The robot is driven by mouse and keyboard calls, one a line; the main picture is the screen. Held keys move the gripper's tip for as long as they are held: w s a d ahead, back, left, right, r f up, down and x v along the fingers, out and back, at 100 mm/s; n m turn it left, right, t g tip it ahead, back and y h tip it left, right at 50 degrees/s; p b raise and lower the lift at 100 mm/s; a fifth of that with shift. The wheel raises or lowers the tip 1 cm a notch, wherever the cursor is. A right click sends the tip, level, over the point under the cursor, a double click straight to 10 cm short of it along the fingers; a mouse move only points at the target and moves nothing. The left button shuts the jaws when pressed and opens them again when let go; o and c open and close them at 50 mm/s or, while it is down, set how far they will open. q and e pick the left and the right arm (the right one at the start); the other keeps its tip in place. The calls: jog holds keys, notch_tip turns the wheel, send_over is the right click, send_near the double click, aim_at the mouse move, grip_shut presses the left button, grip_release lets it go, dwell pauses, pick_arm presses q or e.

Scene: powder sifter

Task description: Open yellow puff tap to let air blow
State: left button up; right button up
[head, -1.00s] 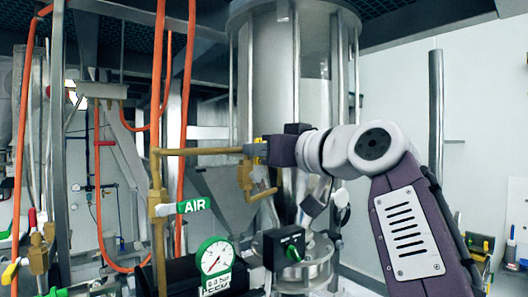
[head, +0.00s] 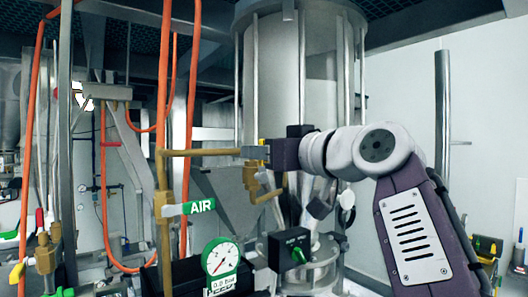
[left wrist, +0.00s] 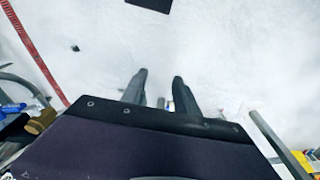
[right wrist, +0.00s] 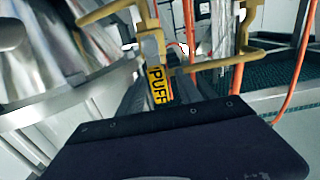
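The yellow PUFF tap handle (right wrist: 158,85) shows large in the right wrist view, between the fingers of my right gripper (right wrist: 160,78). The two dark fingers flank it; whether they touch it is unclear. In the head view, my right gripper (head: 256,153) is at the brass pipe's valve, with a little yellow of the PUFF handle (head: 262,142) showing above it. The gripper hides most of the tap there. My left gripper (left wrist: 159,77) is open and empty over a pale floor in the left wrist view. It is outside the head view.
A green AIR handle (head: 198,207) sits on the upright brass pipe (head: 164,180) left of the tap. Below are a pressure gauge (head: 221,258) and a black box with a green knob (head: 292,249). A steel sifter vessel (head: 300,85) stands behind. Orange hoses (head: 105,200) hang at left.

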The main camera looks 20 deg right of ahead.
jog(key=b+v, duration=0.2)
jog(key=v, duration=0.7)
dwell(0.4)
